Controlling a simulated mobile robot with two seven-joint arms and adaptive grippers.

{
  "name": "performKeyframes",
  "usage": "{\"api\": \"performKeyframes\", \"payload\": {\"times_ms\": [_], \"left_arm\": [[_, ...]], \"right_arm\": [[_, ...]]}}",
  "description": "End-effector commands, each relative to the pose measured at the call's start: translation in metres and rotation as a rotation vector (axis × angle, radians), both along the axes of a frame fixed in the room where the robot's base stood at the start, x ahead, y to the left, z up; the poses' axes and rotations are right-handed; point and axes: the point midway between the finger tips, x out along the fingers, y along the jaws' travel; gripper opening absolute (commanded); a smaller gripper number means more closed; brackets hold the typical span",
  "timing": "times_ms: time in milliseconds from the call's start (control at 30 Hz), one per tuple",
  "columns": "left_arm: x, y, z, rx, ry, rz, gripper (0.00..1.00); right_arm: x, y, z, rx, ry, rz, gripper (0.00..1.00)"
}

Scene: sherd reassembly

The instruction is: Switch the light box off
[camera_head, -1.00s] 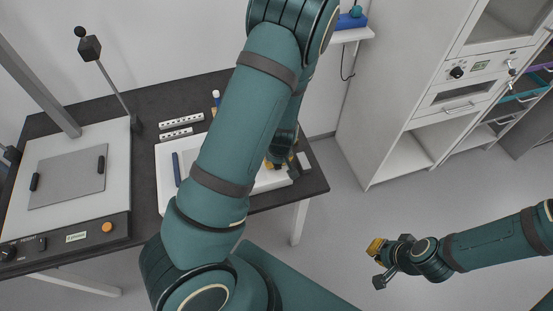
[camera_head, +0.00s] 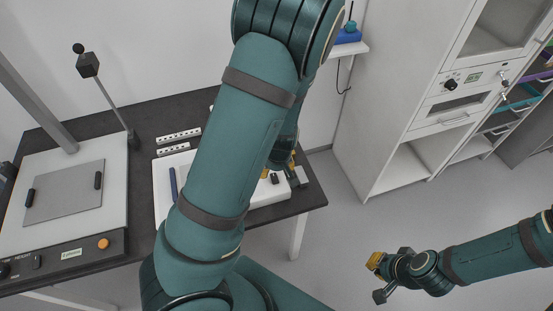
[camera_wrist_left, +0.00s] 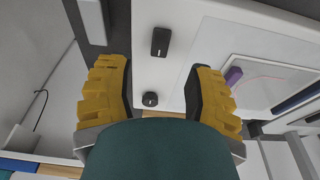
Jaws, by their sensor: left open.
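The light box is a white slab (camera_head: 162,205) on the dark table in the head view, partly hidden by my left arm. In the left wrist view its white surface (camera_wrist_left: 172,70) carries a black rectangular switch (camera_wrist_left: 160,41) and a small round black knob (camera_wrist_left: 150,99). My left gripper (camera_wrist_left: 158,72) is open and empty over this end, with the knob and switch showing between its yellow fingers. I cannot tell if it touches the box. In the head view the left gripper (camera_head: 279,168) is partly hidden. My right gripper (camera_head: 377,272) is away from the table over the floor; its opening is unclear.
A flat device (camera_head: 112,215) with a grey plate, an orange button and a post stands at the table's left. White strips (camera_head: 178,135) lie behind the light box. A dark blue bar (camera_head: 173,183) lies on its left part. A tall cabinet (camera_head: 400,110) stands right; floor between is free.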

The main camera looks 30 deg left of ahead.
Motion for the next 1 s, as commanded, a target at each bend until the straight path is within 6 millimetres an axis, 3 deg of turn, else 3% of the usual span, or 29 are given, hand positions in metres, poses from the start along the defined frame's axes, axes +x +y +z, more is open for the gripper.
{"api": "performKeyframes", "payload": {"times_ms": [200, 400, 1000], "left_arm": [[-0.004, -0.007, 0.033, -0.002, -0.003, -0.003, 0.53], [-0.007, -0.01, 0.054, 0.0, -0.002, -0.001, 0.53], [-0.01, -0.011, 0.064, -0.001, 0.0, 0.001, 0.53]], "right_arm": [[0.0, 0.0, 0.0, 0.0, 0.0, 0.0, 0.0], [0.0, 0.0, 0.0, 0.0, 0.0, 0.0, 0.0], [0.0, 0.0, 0.0, 0.0, 0.0, 0.0, 0.0]]}}
